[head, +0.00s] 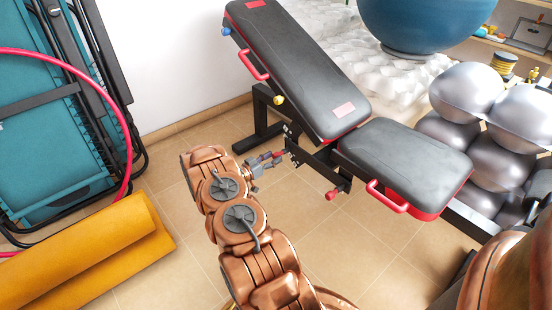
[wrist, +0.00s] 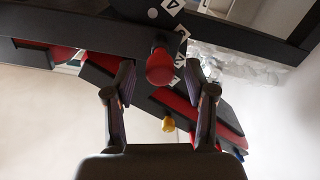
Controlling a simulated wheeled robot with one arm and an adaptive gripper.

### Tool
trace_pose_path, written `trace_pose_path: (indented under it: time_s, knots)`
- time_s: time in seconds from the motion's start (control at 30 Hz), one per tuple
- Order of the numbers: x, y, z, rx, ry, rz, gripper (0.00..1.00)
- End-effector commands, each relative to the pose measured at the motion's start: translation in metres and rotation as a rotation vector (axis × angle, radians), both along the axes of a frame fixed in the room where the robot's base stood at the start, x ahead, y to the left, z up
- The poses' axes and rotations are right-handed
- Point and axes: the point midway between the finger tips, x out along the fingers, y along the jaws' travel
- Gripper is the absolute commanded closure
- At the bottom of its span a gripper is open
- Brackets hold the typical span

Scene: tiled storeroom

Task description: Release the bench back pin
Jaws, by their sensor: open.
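The black padded bench (head: 300,62) has a red-trimmed back pad, sloped up toward the top left, and a seat pad (head: 405,155). A red round-ended pin knob (wrist: 160,68) sticks out of the dark frame beside white triangle marks. In the head view this knob is small and partly covered at my fingertips. My gripper (head: 270,159) reaches the bench frame from the left. In the wrist view its two fingers stand open on either side of the red knob, with gaps visible. A yellow knob (wrist: 168,124) shows beyond it, also in the head view (head: 279,100).
Another red knob (head: 334,193) sits lower on the frame. A rolled yellow mat (head: 90,250), folded teal chairs (head: 50,130) and a pink hoop (head: 127,130) stand left. Silver balls (head: 466,92) are stacked right, with a blue ball (head: 420,22) behind. Tiled floor around my arm is clear.

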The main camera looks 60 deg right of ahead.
Motion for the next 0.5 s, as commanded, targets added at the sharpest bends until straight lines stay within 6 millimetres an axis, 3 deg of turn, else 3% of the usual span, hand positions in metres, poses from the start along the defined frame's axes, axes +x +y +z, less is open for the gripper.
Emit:
trace_pose_path:
  time_s: [0.2, 0.5]
  knots:
    - [-0.005, -0.016, -0.001, 0.001, 0.000, -0.001, 0.45]
    - [-0.005, -0.019, 0.000, 0.000, 0.000, 0.000, 0.45]
